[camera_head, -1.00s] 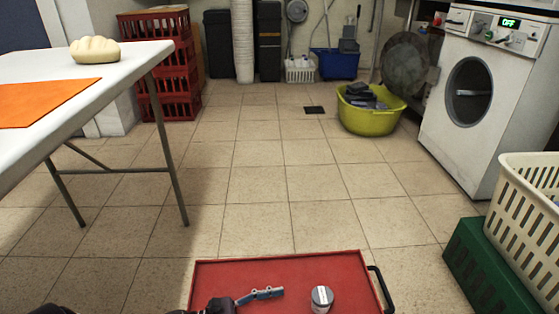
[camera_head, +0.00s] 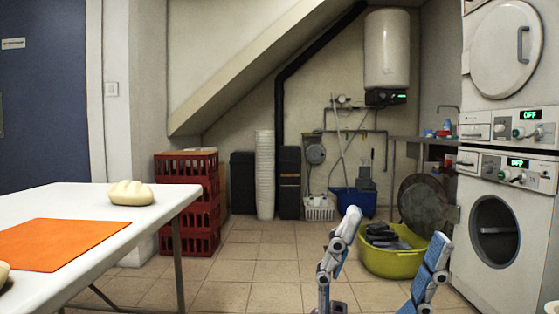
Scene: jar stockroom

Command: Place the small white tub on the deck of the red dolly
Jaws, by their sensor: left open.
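My left gripper (camera_head: 395,226) stands at the bottom right of centre with its two blue-and-grey fingers pointing up and spread wide apart. Nothing shows between the fingers except the room behind. The red dolly and the small white tub are not in view now; both lie outside the frame. My right gripper is not in view.
A white table (camera_head: 160,212) at the left holds an orange mat (camera_head: 65,244) and a bread-like loaf (camera_head: 131,192). Red crates (camera_head: 190,240), a yellow-green basin (camera_head: 392,264) and stacked washing machines (camera_head: 505,215) stand further back. Tiled floor (camera_head: 262,270) is clear mid-room.

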